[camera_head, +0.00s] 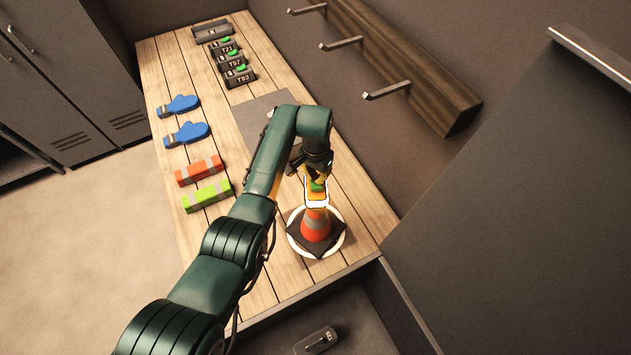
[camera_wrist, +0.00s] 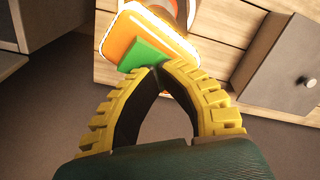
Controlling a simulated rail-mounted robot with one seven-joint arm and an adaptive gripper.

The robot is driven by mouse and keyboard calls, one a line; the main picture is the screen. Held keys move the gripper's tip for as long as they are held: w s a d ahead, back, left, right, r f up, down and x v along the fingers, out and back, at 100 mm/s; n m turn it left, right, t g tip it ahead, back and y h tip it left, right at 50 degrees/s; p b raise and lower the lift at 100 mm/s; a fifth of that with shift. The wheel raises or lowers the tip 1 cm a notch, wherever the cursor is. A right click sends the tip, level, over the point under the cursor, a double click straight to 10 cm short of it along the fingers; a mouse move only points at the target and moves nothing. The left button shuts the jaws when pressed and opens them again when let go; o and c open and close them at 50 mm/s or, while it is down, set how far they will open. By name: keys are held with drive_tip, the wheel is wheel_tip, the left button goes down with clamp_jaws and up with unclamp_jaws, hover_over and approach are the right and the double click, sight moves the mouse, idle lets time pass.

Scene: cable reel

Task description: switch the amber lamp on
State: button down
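The amber lamp (camera_head: 316,198) sits on top of an orange traffic cone (camera_head: 315,226) near the table's front right corner. In the wrist view, the lamp (camera_wrist: 135,30) has an orange face with a bright white, glowing rim and a green tilted tab (camera_wrist: 144,56) at its lower edge. My gripper (camera_head: 315,178) is above and behind the lamp in the head view. In the wrist view, my gripper (camera_wrist: 158,70) has its yellow ribbed fingers shut, tips together at the green tab. Nothing shows clearly between them. I cannot tell whether they touch the tab.
The cone has a black base on a white plate (camera_head: 296,242). Blue gloves (camera_head: 187,133), an orange bundle (camera_head: 199,170) and a lime bundle (camera_head: 206,196) lie left on the wooden table (camera_head: 165,70). Several labelled black units (camera_head: 240,78) stand behind. A hook rail (camera_head: 400,60) juts from the wall.

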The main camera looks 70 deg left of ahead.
drive_tip(key=shift+r+p, duration=3.3)
drive_tip(key=shift+r, duration=0.3)
drive_tip(key=shift+f, duration=0.1)
